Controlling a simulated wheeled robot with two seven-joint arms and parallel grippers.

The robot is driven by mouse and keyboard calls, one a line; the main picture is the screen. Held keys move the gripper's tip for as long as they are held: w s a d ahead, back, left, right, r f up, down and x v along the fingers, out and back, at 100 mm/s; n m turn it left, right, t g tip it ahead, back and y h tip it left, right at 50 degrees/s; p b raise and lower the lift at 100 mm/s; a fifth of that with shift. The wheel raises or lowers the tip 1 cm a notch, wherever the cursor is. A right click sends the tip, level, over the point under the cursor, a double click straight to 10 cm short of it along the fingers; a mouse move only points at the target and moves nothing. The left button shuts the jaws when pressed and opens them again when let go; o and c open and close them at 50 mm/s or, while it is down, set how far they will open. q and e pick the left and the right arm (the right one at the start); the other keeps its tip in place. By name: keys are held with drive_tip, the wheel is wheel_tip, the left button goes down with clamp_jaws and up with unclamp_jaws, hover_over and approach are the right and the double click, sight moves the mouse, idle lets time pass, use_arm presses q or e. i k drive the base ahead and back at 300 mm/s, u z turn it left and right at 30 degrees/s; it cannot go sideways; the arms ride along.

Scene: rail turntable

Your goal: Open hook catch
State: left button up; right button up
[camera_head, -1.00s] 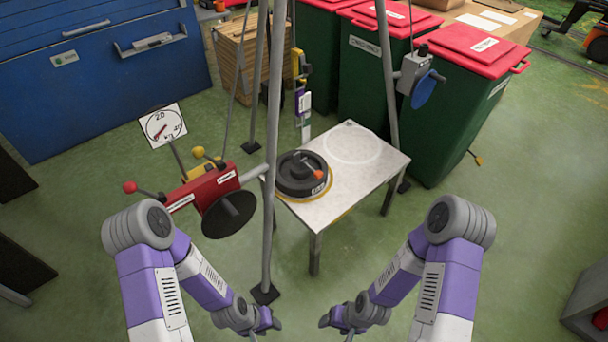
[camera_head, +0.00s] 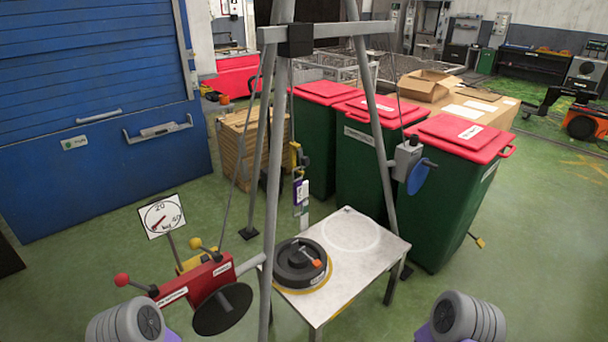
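A slim hanging assembly is suspended under the grey frame. It has a yellow-and-black part (camera_head: 296,155) on top and a purple-and-white body (camera_head: 301,190) below. Its lower end (camera_head: 303,218) hangs behind the table's back-left edge in the picture; a hook and its catch are too small to make out. A black round weight (camera_head: 299,262) with an orange knob sits on a yellow ring on the white table (camera_head: 372,262). Both my grippers are out of view; only parts of my arms show at the bottom left and bottom right corners.
Grey frame legs (camera_head: 270,190) stand around the table. A winch with a blue wheel (camera_head: 421,177) is on the right leg. A red lever unit (camera_head: 195,282) with a dial (camera_head: 162,216) is at left. Green bins (camera_head: 449,180) stand behind.

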sight(304, 161)
drive_tip(key=u, duration=0.5)
drive_tip(key=k, duration=1.05)
drive_tip(key=z, duration=0.45)
drive_tip(key=i, duration=1.55)
drive_tip(key=u, duration=1.1)
